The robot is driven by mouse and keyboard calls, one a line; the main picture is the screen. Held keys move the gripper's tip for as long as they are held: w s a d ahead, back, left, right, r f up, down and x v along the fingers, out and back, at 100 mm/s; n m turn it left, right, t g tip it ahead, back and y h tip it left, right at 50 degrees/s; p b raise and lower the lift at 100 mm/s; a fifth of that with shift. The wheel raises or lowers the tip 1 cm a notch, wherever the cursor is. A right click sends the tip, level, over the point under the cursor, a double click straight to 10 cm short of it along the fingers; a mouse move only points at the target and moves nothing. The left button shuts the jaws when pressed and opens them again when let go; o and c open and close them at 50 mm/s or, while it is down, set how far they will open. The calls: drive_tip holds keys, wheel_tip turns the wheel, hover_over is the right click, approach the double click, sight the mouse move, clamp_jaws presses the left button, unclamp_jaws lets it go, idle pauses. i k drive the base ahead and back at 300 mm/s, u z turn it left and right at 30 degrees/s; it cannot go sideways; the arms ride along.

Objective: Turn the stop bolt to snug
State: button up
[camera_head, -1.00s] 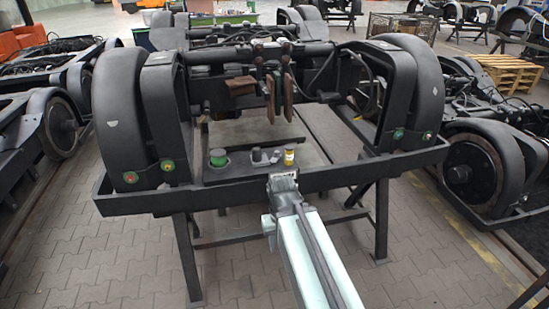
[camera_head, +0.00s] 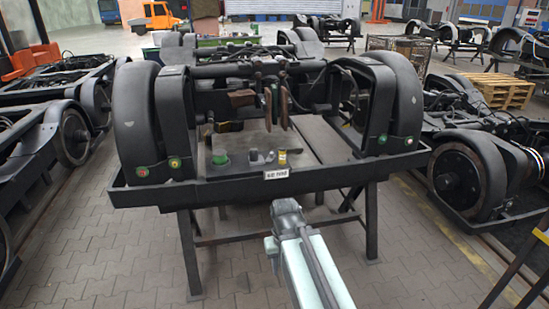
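The black tram bogie (camera_head: 330,180) stands on a stand in the middle of the view. Small coloured bolt heads show at its front corners: a red-and-green one (camera_head: 142,171) and a yellow one (camera_head: 174,163) at left, a green one (camera_head: 382,139) and a yellowish one (camera_head: 408,140) at right. I cannot tell which, if any, is the stop bolt. The end of my arm with my gripper (camera_head: 286,207) is in front of and below the front beam, apparently apart from it. Its fingers cannot be made out, nor anything held.
On the shelf behind the beam are a green round part (camera_head: 220,159), grey pieces (camera_head: 255,156) and a small yellow cylinder (camera_head: 282,156). A white label (camera_head: 276,174) is on the beam. Other bogies stand left and right (camera_head: 460,175). The paved floor in front is clear.

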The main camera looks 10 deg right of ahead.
sight(271, 156)
drive_tip(key=z, duration=0.45)
drive_tip(key=i, duration=1.75)
drive_tip(key=u, duration=0.45)
drive_tip(key=k, duration=0.8)
drive_tip(key=u, duration=0.1)
drive_tip(key=i, duration=0.95)
drive_tip(key=z, duration=0.1)
